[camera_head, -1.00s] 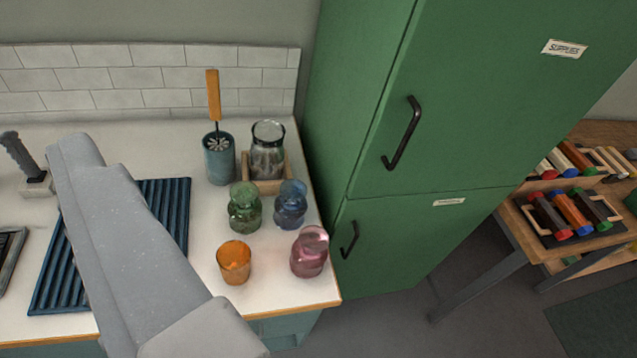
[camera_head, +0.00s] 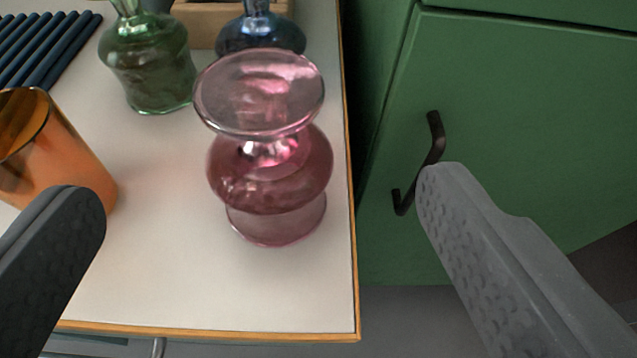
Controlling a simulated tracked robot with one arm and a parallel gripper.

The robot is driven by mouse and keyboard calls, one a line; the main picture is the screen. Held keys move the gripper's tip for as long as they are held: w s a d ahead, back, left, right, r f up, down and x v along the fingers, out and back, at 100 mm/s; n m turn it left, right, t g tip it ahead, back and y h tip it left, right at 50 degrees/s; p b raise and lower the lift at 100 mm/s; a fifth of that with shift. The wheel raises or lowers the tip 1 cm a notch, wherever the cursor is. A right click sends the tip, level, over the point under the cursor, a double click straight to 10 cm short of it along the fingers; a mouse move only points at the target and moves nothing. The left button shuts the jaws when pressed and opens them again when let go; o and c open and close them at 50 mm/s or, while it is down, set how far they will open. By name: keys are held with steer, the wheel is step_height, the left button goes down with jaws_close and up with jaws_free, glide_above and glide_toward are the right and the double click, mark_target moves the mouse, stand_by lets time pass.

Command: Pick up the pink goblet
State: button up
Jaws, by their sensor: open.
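The pink goblet (camera_head: 270,180) stands upside down near the right edge of the white counter, its round foot on top and its bowl below. It is see-through pink glass. My gripper (camera_head: 255,195) is open, with one dark finger at the lower left and one grey finger at the lower right. The goblet shows between the two fingers, farther off, and neither finger appears to touch it. The right finger shows over the cabinet front, past the counter's edge.
An orange cup (camera_head: 60,150) stands close to the left finger. A green glass (camera_head: 148,60) and a blue glass (camera_head: 260,32) stand behind the goblet. A blue ribbed mat (camera_head: 45,45) lies at the upper left. A green cabinet (camera_head: 530,110) with a dark handle (camera_head: 432,150) stands right of the counter (camera_head: 210,290).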

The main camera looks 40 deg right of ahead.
mark_target(265, 116)
steer(key=b+x, duration=0.1)
steer(key=x, duration=0.7)
steer(key=shift+a, duration=0.15)
steer(key=shift+b+x, duration=1.1)
steer(key=shift+x, duration=1.1)
steer(key=shift+w+f, duration=0.25)
steer(key=shift+w, duration=0.15)
steer(key=c, duration=1.3)
steer(key=shift+o, duration=0.2)
steer(key=shift+r, duration=0.15)
